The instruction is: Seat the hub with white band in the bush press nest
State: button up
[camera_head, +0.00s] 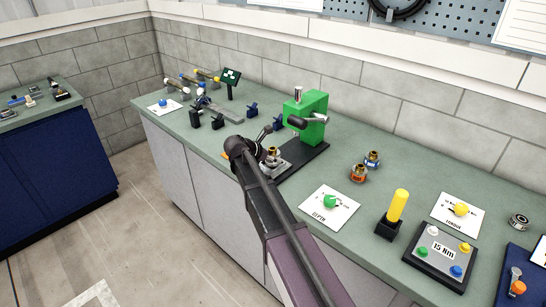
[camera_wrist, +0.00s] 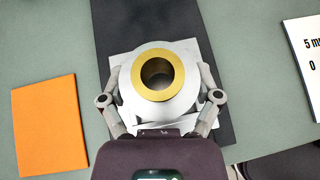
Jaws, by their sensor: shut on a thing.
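The hub (camera_wrist: 157,92) shows from above in the wrist view as a gold ring around a dark bore, with a pale round body around it. My gripper (camera_wrist: 160,96) has a finger on each side and is shut on it. The pale square nest plate (camera_wrist: 122,62) is directly beneath. The hub's underside is hidden, so I cannot tell whether it is resting in the nest. In the head view my gripper (camera_head: 256,149) is at the green bush press (camera_head: 306,117), with the hub's gold top (camera_head: 273,151) showing above the silver nest (camera_head: 277,164), in front of the press column.
Hubs with an orange band (camera_head: 358,174) and a blue band (camera_head: 372,159) stand right of the press. The DEPTH card (camera_head: 329,208), a yellow post (camera_head: 397,206) and a button box (camera_head: 440,254) are nearer right. An orange card (camera_wrist: 49,125) lies left of the press base (camera_wrist: 190,20).

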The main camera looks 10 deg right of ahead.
aim_at(273, 149)
jog(key=shift+f+b, duration=0.65)
jog(key=shift+f, duration=0.05)
jog(key=o, duration=1.1)
jog(key=shift+r, duration=0.15)
notch_tip(273, 149, up, 8)
jog(key=p, duration=0.8)
jog(key=shift+s, duration=0.1)
dwell(0.5)
